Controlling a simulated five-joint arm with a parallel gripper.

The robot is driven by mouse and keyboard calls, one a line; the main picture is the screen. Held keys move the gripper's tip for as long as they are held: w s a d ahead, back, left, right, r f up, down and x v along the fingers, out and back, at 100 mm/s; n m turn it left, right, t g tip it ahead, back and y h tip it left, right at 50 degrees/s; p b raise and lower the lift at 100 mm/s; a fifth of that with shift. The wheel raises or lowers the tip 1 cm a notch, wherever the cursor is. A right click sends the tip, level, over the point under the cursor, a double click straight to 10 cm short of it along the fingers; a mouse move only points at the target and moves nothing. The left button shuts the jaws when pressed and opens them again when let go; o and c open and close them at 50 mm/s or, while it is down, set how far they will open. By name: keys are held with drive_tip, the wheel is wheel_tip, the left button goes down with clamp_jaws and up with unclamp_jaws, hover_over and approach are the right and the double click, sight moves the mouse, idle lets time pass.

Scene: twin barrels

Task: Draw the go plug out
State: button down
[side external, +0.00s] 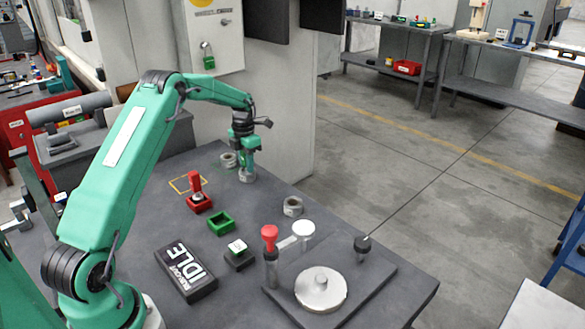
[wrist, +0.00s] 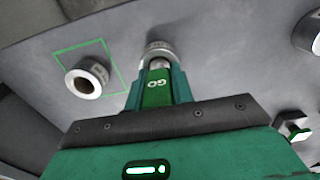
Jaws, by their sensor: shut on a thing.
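The green go plug (wrist: 157,95), marked GO, is between my gripper's fingers (wrist: 158,84) in the wrist view. My gripper (side external: 246,160) is shut on it and points down over a steel ring-shaped barrel (side external: 247,177). In the wrist view the plug's silver pin meets the bore of this barrel (wrist: 159,46); how deep it sits is hidden. A second barrel (wrist: 87,80) stands apart to the left, its bore open, within a green outline; it also shows in the side view (side external: 228,160).
A red plug (side external: 195,182) stands in a red holder (side external: 200,203). An empty green holder (side external: 221,223), another ring (side external: 292,206), a black IDLE box (side external: 186,273) and a fixture with a round disc (side external: 320,289) are nearer. A grey pillar (side external: 280,110) rises behind the table.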

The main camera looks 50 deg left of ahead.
drive_tip(key=shift+r, duration=0.8)
idle(0.9)
drive_tip(key=shift+r, duration=5.35)
drive_tip(key=shift+d, duration=0.15)
drive_tip(key=s+d+r+m, duration=0.2)
drive_tip(key=d+r+m, duration=0.1)
drive_tip(key=d+m, duration=0.6)
drive_tip(key=s+d+r+m, duration=0.3)
drive_tip(key=d+m, duration=0.7)
drive_tip(key=m, duration=0.5)
drive_tip(key=s+d+r+m, duration=0.2)
drive_tip(key=d+m, duration=0.7)
drive_tip(key=m, duration=0.3)
drive_tip(key=shift+s+d+r, duration=0.2)
drive_tip(key=shift+d+r, duration=0.15)
drive_tip(key=shift+r, duration=0.05)
